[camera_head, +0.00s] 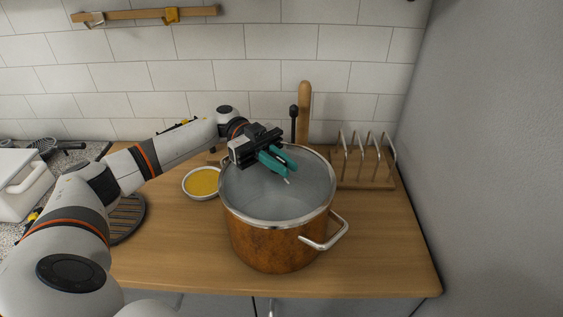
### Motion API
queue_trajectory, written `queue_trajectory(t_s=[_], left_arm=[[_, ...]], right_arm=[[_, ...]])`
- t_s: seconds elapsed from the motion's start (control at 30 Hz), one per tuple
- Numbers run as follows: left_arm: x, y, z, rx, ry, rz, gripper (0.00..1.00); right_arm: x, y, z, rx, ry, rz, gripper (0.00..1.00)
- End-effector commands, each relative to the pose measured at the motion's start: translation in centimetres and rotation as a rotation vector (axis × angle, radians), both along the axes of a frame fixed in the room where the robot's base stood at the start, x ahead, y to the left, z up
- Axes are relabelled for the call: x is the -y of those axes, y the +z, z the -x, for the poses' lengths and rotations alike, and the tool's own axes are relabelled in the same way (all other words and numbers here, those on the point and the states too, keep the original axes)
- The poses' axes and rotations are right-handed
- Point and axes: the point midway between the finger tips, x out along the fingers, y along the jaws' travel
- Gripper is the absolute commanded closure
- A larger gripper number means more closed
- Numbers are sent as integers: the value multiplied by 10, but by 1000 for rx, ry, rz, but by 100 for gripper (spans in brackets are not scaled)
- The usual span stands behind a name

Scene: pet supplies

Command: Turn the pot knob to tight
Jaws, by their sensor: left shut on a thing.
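A large copper-brown pot (268,243) with a steel rim and side handle stands on the wooden counter. Its top looks pale grey, as if under a clear lid (275,204). My left gripper (283,164) comes in from the left, over the back half of the pot top. Its teal fingers are closed together on the pot knob, which they mostly hide. I cannot read any tight mark or the knob's angle. My right gripper is not in view.
A small bowl of yellow contents (202,182) sits left of the pot, close to it. A wooden rack with metal loops (368,180) stands at the back right. A dark round trivet (127,217) lies left. The counter's front right is clear.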

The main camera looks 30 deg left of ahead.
Motion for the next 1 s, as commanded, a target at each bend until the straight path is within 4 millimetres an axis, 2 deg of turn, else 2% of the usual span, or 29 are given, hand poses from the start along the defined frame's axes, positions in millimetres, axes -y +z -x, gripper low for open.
queue_trajectory(t_s=[0.43,0.47,0.57,0.87,1.0], left_arm=[[0,2,0,2,1,3,100],[0,2,0,2,1,3,82],[0,1,0,2,0,1,65],[-1,0,0,1,1,0,65],[-12,-2,-4,1,3,-1,65]], right_arm=[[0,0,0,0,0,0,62],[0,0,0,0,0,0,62],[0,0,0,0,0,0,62],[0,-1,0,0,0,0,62],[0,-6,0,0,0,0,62]])
